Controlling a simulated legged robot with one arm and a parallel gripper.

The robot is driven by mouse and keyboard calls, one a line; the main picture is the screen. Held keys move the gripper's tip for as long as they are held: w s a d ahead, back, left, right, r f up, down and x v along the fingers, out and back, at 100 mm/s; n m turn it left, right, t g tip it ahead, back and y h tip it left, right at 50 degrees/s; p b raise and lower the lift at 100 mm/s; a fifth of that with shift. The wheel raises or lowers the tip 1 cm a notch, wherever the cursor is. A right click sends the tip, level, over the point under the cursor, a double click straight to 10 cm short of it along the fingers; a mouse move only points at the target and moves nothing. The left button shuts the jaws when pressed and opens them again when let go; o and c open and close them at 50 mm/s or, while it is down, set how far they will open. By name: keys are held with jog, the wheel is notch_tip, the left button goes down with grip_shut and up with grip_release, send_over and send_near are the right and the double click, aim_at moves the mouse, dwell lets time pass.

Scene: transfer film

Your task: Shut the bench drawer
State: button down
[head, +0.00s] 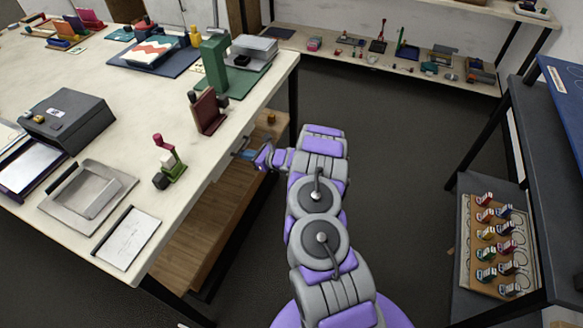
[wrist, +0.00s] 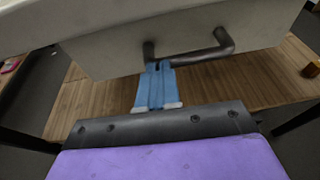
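The drawer front (wrist: 110,56) is a pale panel under the bench top, filling the upper part of the wrist view. A dark bar handle (wrist: 200,56) is fixed to it. My gripper (wrist: 158,68) has blue fingers lying close together, with their tips at the left end of the handle. The fingers look shut; I cannot tell whether they touch the handle or the panel. In the head view my gripper (head: 243,153) is at the right edge of the bench (head: 205,150), and the drawer is mostly hidden under the top. How far it stands out is unclear.
A wooden lower shelf (head: 205,215) runs beneath the bench. Items stand on top, including a grey box (head: 68,122), a green device (head: 215,65) and a brown block (head: 208,110). A dark rack (head: 545,150) stands at right. The floor (head: 395,150) between is clear.

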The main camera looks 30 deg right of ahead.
jog(key=shift+a+r, duration=0.3)
jog(key=shift+r, duration=0.05)
jog(key=w+d+f+p+v, duration=0.1)
jog(key=p+v, duration=0.2)
jog(key=v, duration=1)
jog(key=s+a+r+n+g+y, duration=0.3)
jog(key=a+r+n+g+y, duration=0.35)
jog(key=a+r, duration=0.95)
jog(key=s+a+r+n+g+h, duration=0.2)
jog(key=s+a+r+n+g, duration=0.3)
jog(key=s+a+r+n, duration=0.6)
jog(key=s+a+r+n+g+h, duration=0.1)
jog(key=s+n+g+h, duration=0.2)
jog(key=s, duration=0.7)
jog(key=s+a+r+n+g+h, duration=0.1)
jog(key=s+r+n+h, duration=0.15)
jog(key=s+n, duration=0.45)
jog(key=s+d+n+t+h, duration=0.1)
jog(key=s+d+h, duration=0.6)
jog(key=s+d, duration=0.4)
jog(key=s, duration=0.4)
jog(key=shift+s+f, duration=0.15)
jog(key=shift+f, duration=0.15)
